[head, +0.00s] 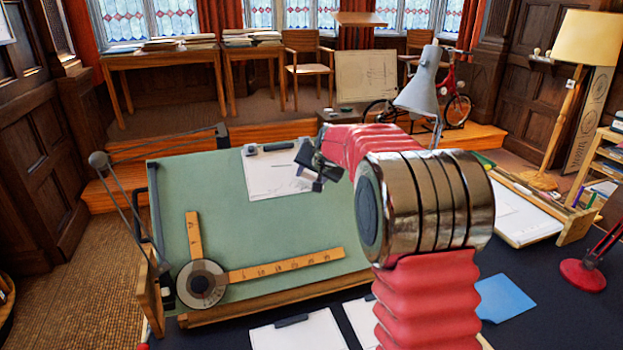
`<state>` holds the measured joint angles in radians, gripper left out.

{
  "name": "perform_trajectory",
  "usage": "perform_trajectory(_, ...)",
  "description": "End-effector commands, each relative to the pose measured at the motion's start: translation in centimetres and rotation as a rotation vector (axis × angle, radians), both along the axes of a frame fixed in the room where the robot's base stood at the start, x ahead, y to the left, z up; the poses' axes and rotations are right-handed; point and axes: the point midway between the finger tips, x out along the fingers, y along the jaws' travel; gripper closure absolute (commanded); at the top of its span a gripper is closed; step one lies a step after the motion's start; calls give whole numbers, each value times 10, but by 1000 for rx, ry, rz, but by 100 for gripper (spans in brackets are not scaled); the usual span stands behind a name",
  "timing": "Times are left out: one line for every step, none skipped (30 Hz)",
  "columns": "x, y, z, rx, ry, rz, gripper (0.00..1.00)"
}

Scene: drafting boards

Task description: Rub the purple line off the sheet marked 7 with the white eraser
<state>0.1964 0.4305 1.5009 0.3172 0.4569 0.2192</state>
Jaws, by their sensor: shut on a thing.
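A white sheet (272,181) lies near the top edge of the green drafting board (250,225), under a dark clip. Thin marks show on it, but I cannot read a number or make out a purple line. My gripper (314,178) is over the sheet's right side and hides part of it. It is shut on a small pale thing at its tips, apparently the white eraser, mostly hidden by the dark jaws. I cannot tell whether it touches the paper.
A drafting arm with two wooden rulers (287,264) lies on the board's lower left. Clipped white sheets (297,333) and a blue sheet (505,297) lie on the dark table in front. More paper (522,217) is at right, near a red lamp base (582,275). A grey lamp (421,90) stands behind my arm.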

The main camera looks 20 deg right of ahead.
Motion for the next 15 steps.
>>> perform_trajectory(-3,0,4,0,-2,0,75)
perform_trajectory(-4,0,6,-1,-3,-1,75)
perform_trajectory(-6,0,8,-1,-3,-1,75)
perform_trajectory(-7,0,9,0,-2,0,75)
perform_trajectory(-9,0,11,0,-2,0,75)
perform_trajectory(-11,0,13,0,-2,0,75)
perform_trajectory(-12,0,14,0,-2,0,75)
perform_trajectory(-14,0,15,0,-2,0,75)
perform_trajectory(-15,0,16,0,-1,0,75)
perform_trajectory(-16,0,17,0,-1,0,75)
perform_trajectory(-16,0,17,0,-1,0,75)
perform_trajectory(-16,0,17,0,-1,0,75)
perform_trajectory(-16,0,17,0,-1,0,75)
perform_trajectory(-16,0,17,0,-1,0,75)
perform_trajectory(-16,0,17,0,-1,0,75)
